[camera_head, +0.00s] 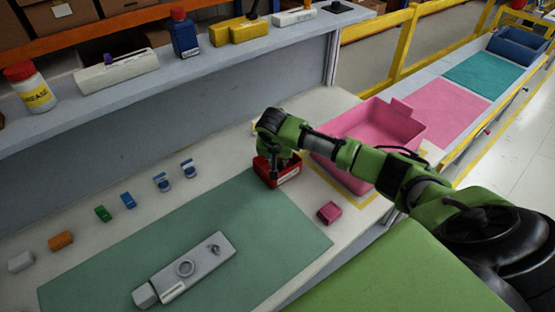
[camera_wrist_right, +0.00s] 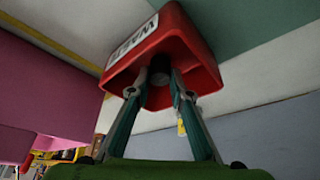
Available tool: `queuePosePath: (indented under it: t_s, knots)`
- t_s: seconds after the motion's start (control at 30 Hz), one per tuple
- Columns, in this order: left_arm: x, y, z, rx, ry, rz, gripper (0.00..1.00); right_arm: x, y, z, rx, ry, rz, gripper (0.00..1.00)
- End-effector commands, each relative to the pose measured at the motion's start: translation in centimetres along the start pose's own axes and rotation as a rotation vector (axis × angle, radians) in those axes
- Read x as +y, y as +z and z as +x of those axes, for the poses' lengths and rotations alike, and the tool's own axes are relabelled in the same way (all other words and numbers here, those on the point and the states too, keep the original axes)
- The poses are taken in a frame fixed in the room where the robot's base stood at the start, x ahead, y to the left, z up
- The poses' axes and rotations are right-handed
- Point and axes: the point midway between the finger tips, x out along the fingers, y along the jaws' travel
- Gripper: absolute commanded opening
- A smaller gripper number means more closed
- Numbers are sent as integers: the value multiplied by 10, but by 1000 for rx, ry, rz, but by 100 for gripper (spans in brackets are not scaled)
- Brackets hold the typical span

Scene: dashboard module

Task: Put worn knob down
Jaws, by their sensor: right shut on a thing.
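My right gripper (camera_head: 276,162) reaches down into a small red waste bin (camera_head: 284,178) at the far right corner of the green mat. In the right wrist view, the fingers (camera_wrist_right: 163,88) go into the mouth of the red bin (camera_wrist_right: 195,50), which has a white label reading "WASTE". A small dark knob (camera_wrist_right: 160,78) shows between the fingertips, inside the bin's rim. The gripper is shut on it. In the head view the knob is hidden by the gripper and bin. My left gripper is not in view.
A grey dashboard module (camera_head: 205,262) lies on the green mat (camera_head: 275,232). Several small coloured parts stand along the back left. A pink crate (camera_head: 395,125) stands right of the bin, and a small pink block (camera_head: 329,212) lies in front. A shelf (camera_head: 150,100) runs behind.

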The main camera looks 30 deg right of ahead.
Motion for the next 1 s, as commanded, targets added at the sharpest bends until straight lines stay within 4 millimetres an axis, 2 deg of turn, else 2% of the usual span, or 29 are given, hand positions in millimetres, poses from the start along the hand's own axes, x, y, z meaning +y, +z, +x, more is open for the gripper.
queuePosePath:
  t_s: [0.37, 0.4, 0.47, 0.8, 1.0]
  knots:
    - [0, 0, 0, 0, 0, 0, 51, 0, 4, 8, -2, 0, -1, 0]
    - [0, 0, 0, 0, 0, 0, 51, 0, 4, 8, -1, -1, -1, 24]
    - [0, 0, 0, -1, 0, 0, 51, 0, 4, 8, -1, -1, -1, 36]
    - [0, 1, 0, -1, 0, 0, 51, 0, 3, 6, 0, 0, 0, 36]
    - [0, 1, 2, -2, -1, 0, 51, -1, 0, -13, 1, -4, -1, 36]
